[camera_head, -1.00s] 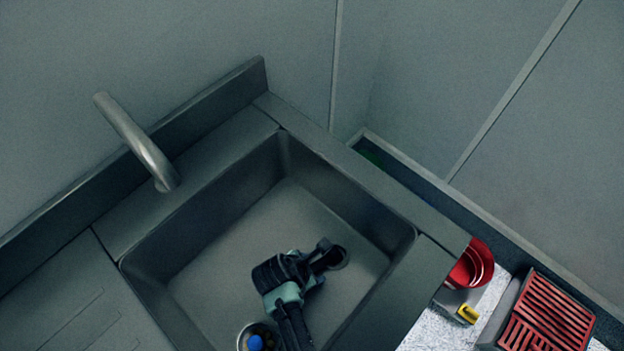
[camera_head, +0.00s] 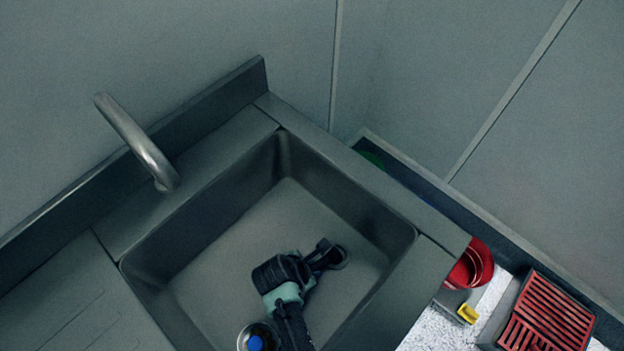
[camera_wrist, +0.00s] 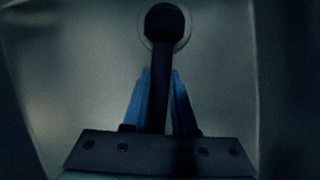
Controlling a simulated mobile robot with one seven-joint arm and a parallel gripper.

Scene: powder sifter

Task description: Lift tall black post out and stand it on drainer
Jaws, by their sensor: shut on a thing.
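The tall black post (camera_wrist: 158,75) shows in the wrist view as a dark shaft with a round knob at its top end. My gripper (camera_wrist: 160,105) is shut on its shaft, with a blue finger on each side. Its lower end is hidden, and a pale ring, perhaps the sink drain, shows behind the knob. In the head view my gripper (camera_head: 317,262) is down inside the steel sink, close to the drain. I cannot tell there whether the post touches the sink floor. The drainer (camera_head: 75,315) is the grooved steel board left of the sink, bare where it shows.
The sink (camera_head: 236,250) has raised walls around my gripper. A curved tap (camera_head: 137,143) stands at its back left. Red round bowls (camera_head: 472,265), a yellow piece (camera_head: 468,313) and a red slotted grate (camera_head: 545,318) are on the right. Walls close off the back.

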